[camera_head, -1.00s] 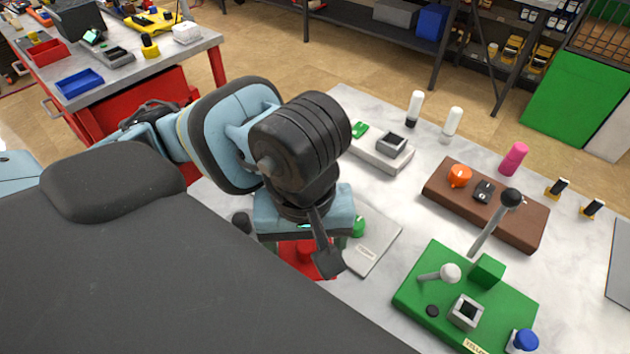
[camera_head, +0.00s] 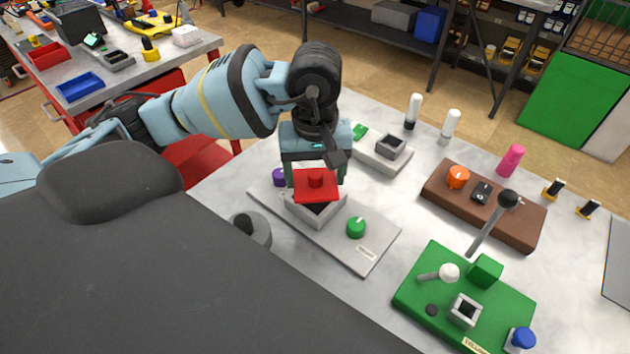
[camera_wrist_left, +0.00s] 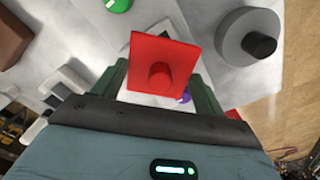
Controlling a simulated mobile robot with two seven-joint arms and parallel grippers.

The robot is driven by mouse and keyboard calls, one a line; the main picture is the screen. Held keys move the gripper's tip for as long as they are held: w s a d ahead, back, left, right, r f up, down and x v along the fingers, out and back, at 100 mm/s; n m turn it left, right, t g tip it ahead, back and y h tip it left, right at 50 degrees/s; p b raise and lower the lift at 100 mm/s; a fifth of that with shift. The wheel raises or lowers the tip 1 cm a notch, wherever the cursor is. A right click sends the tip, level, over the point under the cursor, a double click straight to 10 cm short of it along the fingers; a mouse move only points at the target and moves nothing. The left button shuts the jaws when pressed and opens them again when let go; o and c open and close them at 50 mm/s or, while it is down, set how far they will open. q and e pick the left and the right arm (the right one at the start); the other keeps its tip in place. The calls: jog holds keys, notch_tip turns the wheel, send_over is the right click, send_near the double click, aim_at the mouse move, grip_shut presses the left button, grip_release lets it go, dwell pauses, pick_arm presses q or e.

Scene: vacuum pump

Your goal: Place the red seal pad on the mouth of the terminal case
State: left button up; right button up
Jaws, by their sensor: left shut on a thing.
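The red seal pad (camera_head: 316,191) is a flat square with a round knob on top. My left gripper (camera_head: 316,176) is shut on it by the knob and points down. The pad is over an open square grey case (camera_head: 301,211) on a light grey plate, which looks like the terminal case. Part of the case's dark opening shows below the pad's front edge; the rest is hidden. I cannot tell whether the pad touches the rim. In the left wrist view the pad (camera_wrist_left: 172,52) sits between the green fingers and hides most of the case. My right gripper is out of view.
The light grey plate (camera_head: 372,236) also bears a green knob (camera_head: 357,227) and a purple knob (camera_head: 279,177). A grey cylinder (camera_head: 254,228) stands left of it. A smaller grey unit (camera_head: 370,153), a brown block (camera_head: 515,220) and a green board (camera_head: 420,300) lie to the right.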

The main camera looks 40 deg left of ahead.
aim_at(316, 185)
pick_arm(q)
jog(key=shift+w, duration=0.1)
jog(key=shift+w+a, duration=0.25)
jog(key=shift+f, duration=2.05)
jog(key=o, duration=0.9)
jog(key=shift+o, duration=0.2)
notch_tip(316, 185, up, 12)
jog(key=shift+r+p, duration=0.25)
jog(key=shift+p, duration=0.15)
